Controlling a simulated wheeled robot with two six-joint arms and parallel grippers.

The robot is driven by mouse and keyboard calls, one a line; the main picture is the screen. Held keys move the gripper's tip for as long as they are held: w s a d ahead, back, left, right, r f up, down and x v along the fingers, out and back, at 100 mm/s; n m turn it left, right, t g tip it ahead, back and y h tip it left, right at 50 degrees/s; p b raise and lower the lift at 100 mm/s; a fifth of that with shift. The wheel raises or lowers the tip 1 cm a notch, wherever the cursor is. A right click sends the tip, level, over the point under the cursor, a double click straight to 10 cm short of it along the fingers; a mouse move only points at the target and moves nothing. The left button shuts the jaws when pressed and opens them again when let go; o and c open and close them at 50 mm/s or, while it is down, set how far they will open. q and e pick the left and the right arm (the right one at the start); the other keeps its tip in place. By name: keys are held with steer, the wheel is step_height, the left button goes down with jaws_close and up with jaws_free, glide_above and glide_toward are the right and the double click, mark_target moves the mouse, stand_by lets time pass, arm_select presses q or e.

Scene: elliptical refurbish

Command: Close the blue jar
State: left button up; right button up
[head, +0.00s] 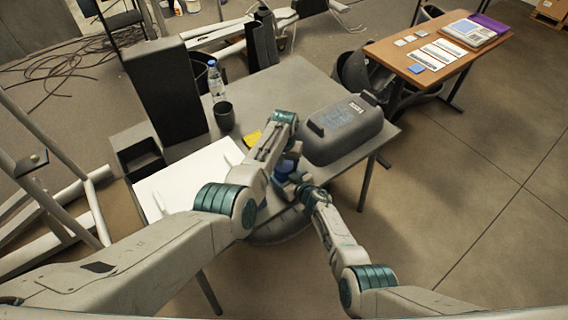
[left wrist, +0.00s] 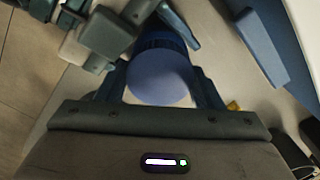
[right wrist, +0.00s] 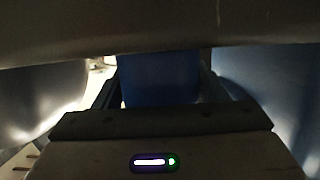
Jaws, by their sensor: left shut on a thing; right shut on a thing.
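The blue jar (head: 285,168) stands near the front edge of the grey table, mostly hidden by my arms in the head view. In the left wrist view its round blue lid (left wrist: 160,78) lies between the fingers of my left gripper (head: 287,160), which is shut on it from above. In the right wrist view the dark blue jar body (right wrist: 160,80) lies between the fingers of my right gripper (head: 297,187), shut on it from the side. Whether the lid sits fully on the jar is hidden.
A dark grey case (head: 341,130) stands right of the jar on the grey table (head: 300,77). A white board (head: 185,183), yellow item (head: 252,138), dark cup (head: 224,117) and water bottle (head: 216,82) are to the left and behind. A brown table (head: 432,48) stands farther back.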

arm_select(q)
steer(key=o, duration=1.1)
steer(key=shift+r, duration=2.3)
steer(key=shift+c, duration=0.5)
steer(key=n, duration=0.1)
steer(key=r+n, duration=0.1)
steer(key=n, duration=0.2)
steer(key=shift+r, duration=0.25)
steer(key=n, duration=0.2)
steer(key=r+n, duration=0.1)
steer(key=n, duration=0.1)
steer(key=r+n, duration=0.1)
steer(key=n, duration=0.1)
steer(key=shift+f, duration=0.1)
steer(key=shift+f, duration=3.95)
